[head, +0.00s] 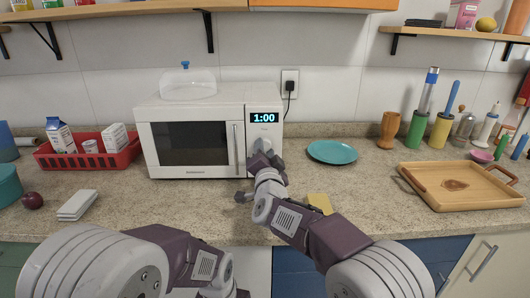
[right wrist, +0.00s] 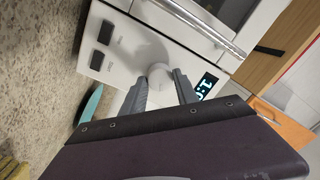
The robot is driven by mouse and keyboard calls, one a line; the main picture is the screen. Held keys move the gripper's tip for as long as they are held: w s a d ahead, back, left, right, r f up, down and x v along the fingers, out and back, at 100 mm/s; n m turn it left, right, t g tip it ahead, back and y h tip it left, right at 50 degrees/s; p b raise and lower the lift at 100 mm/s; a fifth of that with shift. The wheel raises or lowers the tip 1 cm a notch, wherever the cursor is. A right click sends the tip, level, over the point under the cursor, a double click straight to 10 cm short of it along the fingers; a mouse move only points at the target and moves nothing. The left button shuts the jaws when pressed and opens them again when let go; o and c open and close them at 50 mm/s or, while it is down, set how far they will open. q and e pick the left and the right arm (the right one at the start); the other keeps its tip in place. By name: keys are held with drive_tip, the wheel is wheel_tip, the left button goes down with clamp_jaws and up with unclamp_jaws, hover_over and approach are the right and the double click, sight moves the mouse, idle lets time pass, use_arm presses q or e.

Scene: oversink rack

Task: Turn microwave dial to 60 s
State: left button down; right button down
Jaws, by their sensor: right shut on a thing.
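The white microwave (head: 188,144) stands on the counter against the wall. Its display (head: 264,118) reads 1:00, and part of the display (right wrist: 206,86) also shows in the right wrist view. The round pale dial (right wrist: 158,74) is on the panel right of the door. My right gripper (head: 264,158) is at the dial and hides much of it in the head view. In the right wrist view, its two fingers (right wrist: 160,82) are on either side of the dial, shut on it. My left arm comes in at the bottom left; its gripper is out of the picture.
A clear domed cover (head: 187,82) sits on the microwave. A red basket (head: 88,152) stands to its left. A teal plate (head: 332,152) and a wooden tray (head: 455,184) lie to the right. A yellow sponge (head: 320,203) lies near my right arm.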

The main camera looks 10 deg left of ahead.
drive_tip(key=c, duration=0.9)
unclamp_jaws()
drive_tip(key=shift+s, duration=0.1)
drive_tip(key=v, duration=0.9)
